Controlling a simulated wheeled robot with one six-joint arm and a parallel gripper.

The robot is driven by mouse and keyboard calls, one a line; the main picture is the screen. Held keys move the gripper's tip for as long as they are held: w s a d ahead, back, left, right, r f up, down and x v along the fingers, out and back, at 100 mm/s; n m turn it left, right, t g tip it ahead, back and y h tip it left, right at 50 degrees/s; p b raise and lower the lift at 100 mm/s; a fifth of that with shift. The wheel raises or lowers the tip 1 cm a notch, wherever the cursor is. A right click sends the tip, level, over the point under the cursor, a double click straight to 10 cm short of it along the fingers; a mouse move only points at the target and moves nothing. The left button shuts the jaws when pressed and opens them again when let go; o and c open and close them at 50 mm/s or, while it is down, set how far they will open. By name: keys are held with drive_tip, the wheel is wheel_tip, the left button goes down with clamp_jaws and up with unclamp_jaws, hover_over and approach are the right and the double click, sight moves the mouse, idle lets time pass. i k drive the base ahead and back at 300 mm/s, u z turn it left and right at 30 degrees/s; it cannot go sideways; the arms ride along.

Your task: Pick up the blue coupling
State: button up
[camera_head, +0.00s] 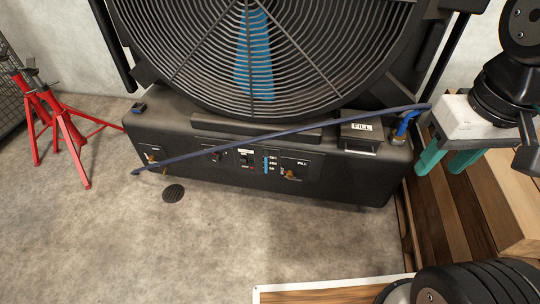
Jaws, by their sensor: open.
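A small bright blue piece (405,124), which looks like the blue coupling, sits at the right end of the black fan unit, with a brass-coloured part below it. It is too small to tell its exact shape. My gripper (443,170) is at the right, pale-bodied with two teal fingers pointing down. Its fingers are apart, with nothing seen between them. In the picture it is just right of the blue piece and slightly lower; the depth between them is unclear.
The black fan unit (330,182) fills the middle. A long dark blue strip (270,140) crosses its front. Red stands (66,135) are at the left. Wooden boards (455,215) lie below my gripper. A black ribbed thing (475,285) is bottom right. Concrete floor (200,250) is clear in front.

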sight(399, 134)
drive_tip(key=z, duration=0.75)
drive_tip(key=k, duration=0.6)
drive_tip(key=u, duration=0.8)
drive_tip(key=i, duration=1.3)
drive_tip(key=z, duration=0.55)
